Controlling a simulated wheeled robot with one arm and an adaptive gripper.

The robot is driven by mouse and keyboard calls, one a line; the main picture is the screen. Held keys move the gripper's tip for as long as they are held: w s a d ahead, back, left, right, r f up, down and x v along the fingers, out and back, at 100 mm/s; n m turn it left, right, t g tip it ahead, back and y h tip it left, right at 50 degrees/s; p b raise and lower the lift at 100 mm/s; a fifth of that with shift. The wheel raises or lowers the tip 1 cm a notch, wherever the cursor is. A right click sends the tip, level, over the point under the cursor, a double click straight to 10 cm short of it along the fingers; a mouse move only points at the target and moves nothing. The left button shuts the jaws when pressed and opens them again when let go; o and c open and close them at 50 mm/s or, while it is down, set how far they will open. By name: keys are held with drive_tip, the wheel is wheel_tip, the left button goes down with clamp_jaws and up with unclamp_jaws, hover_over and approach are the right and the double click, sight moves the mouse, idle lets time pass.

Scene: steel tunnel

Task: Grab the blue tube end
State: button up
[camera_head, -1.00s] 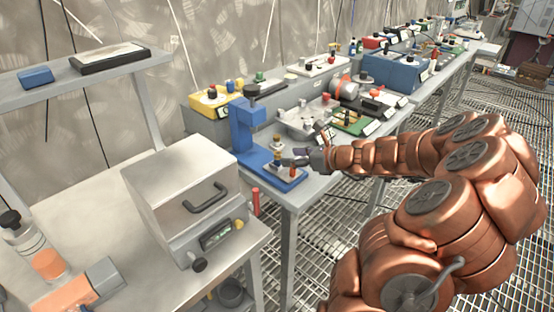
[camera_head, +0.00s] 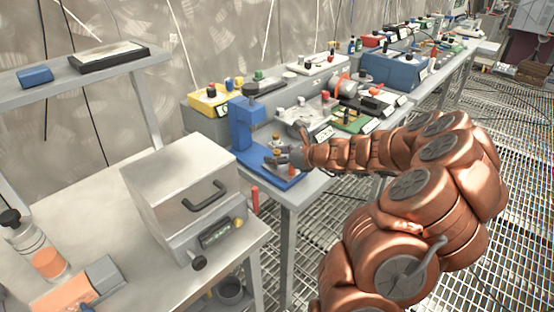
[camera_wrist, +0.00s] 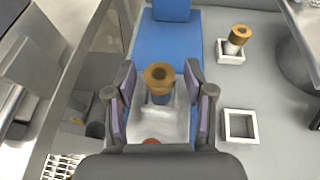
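A tube end with a brass-coloured ring top and a bluish-grey lower part (camera_wrist: 159,84) stands upright in a pale tray on the blue stand (camera_wrist: 165,42). In the wrist view, my gripper (camera_wrist: 160,88) is open, with one purple-padded finger on each side of it. Gaps show between the tube end and both fingers. In the head view, my gripper (camera_head: 280,161) is low over the base of the blue stand (camera_head: 243,127), and the tube end is partly hidden there. A second brass-topped piece (camera_wrist: 239,35) sits in a small white square holder at right.
An empty white square holder (camera_wrist: 240,126) lies right of my gripper. A red round thing (camera_wrist: 152,141) shows just below the tube end. A grey box with a handle (camera_head: 190,198) stands left of the stand. A bench with several devices runs back right.

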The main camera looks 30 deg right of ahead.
clamp_jaws()
idle(0.3)
